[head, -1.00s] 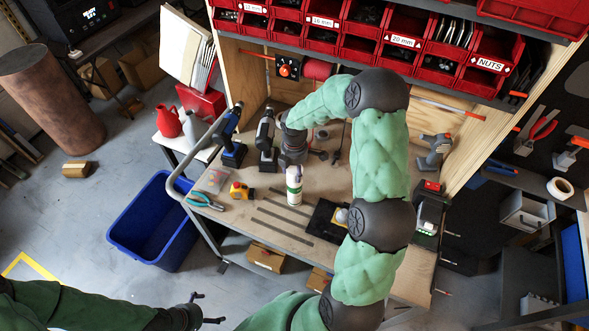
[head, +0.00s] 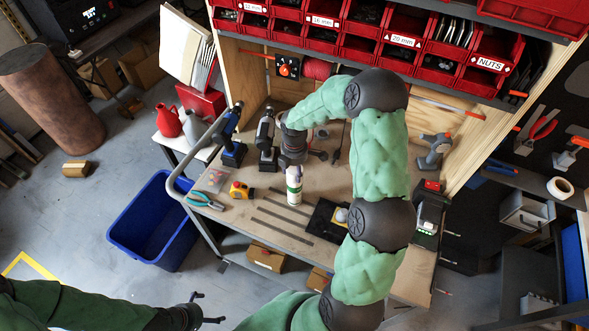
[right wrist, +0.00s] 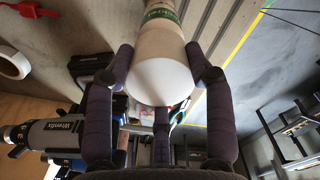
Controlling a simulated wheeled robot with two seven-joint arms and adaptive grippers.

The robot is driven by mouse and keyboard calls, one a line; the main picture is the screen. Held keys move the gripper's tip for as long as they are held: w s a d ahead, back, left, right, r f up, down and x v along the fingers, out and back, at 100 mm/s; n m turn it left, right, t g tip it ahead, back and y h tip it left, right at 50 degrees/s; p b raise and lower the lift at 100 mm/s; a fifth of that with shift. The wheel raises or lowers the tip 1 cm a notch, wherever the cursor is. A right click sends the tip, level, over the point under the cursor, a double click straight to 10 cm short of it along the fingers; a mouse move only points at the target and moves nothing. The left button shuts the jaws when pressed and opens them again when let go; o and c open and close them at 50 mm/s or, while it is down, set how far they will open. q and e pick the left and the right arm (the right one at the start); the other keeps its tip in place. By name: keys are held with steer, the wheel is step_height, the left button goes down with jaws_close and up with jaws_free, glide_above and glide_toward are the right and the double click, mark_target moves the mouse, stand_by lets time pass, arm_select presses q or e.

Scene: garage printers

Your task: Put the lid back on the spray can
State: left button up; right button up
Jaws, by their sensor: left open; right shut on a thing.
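The spray can (head: 294,190) is white with a green band and stands upright on the workbench in the head view. In the right wrist view, the white can body (right wrist: 160,42) with green lettering runs away from my camera. A smooth white lid (right wrist: 160,80) shows at its near end, in line with the can; I cannot tell whether it is fully seated. My right gripper (right wrist: 162,85) is shut on the lid, its dark fingers around it. In the head view its fingers are at the can's top. My left gripper (head: 207,308) is open and empty, away from the bench.
Cordless drills (head: 266,140) stand behind the can. Pliers (head: 203,201), a yellow-and-red item (head: 240,190) and dark strips (head: 283,225) lie nearby. A black mat (head: 323,220) lies to the right. Red bins (head: 370,42) hang above. A blue crate (head: 150,240) is on the floor.

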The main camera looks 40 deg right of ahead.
steer(key=o, duration=0.8)
steer(key=shift+o, duration=0.4)
steer(key=o, duration=0.3)
steer(key=shift+r+p, duration=2.65)
steer(key=shift+r, duration=0.9)
steer(key=shift+c, duration=0.2)
jaws_close()
